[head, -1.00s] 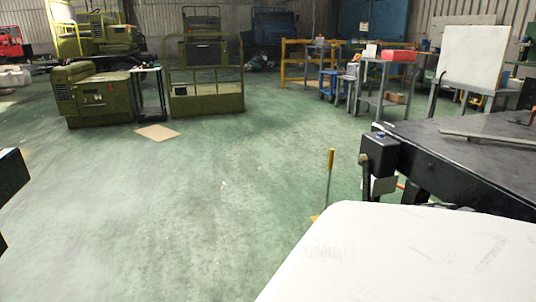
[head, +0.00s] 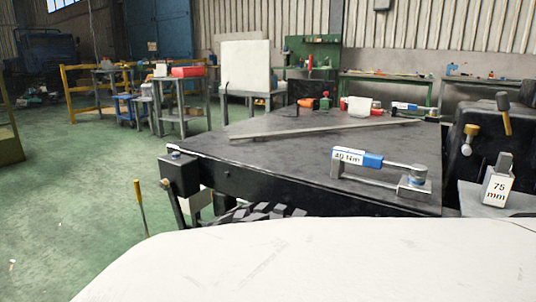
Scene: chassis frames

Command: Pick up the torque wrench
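A tool with a blue handle, a white label and a steel shaft looks like the torque wrench (head: 372,160). It lies near the front right of a dark tabletop (head: 275,160), with its shaft pointing right. Its right end is at a small grey metal block (head: 413,191); I cannot tell if they touch. A smaller blue-and-white item (head: 405,106) lies farther back and is too small to identify. My gripper is not in view.
A long flat bar (head: 320,129) lies across the tabletop. A block marked 75 mm (head: 497,188) stands at the right. A yellow-handled rod (head: 140,205) stands left of the table. Open green floor (head: 70,190) is at the left. A pale surface fills the bottom.

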